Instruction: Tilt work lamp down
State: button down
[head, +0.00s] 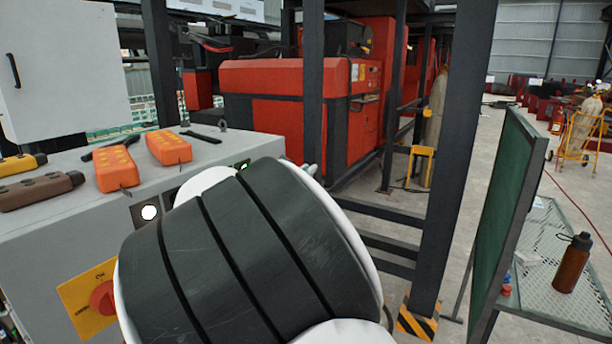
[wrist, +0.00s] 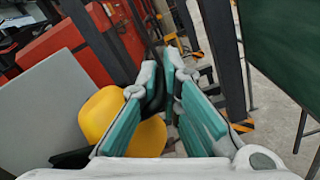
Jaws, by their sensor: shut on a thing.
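The yellow part that I take for the work lamp (wrist: 108,122) shows in the wrist view, left of and partly behind the left finger. Its rounded yellow shell has a dark edge at lower left, and its front face cannot be made out. My gripper (wrist: 168,82) has teal pads and grey fingertips brought near each other. A dark, thin part runs up between the fingertips beside the left finger, and the gripper is shut on it. It seems to belong to the lamp, but the join is hidden. In the head view my arm hides the gripper and the lamp.
A grey cabinet (head: 60,235) at left carries orange remotes (head: 168,148) and a red rotary switch (head: 103,298). Dark steel posts (head: 455,150) stand behind my arm. At right are a green board (head: 500,210) and a mesh table (head: 540,235) with a brown bottle (head: 572,265).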

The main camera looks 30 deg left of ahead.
jog(key=shift+d+f+m+b, duration=0.15)
jog(key=shift+f+m+b, duration=0.45)
jog(key=shift+m+b, duration=0.3)
jog(key=shift+f, duration=0.1)
jog(key=c, duration=1.7)
grip_release()
jog(key=shift+s, duration=0.55)
jog(key=s, duration=0.6)
jog(key=shift+s+a, duration=0.2)
jog(key=shift+a, duration=0.1)
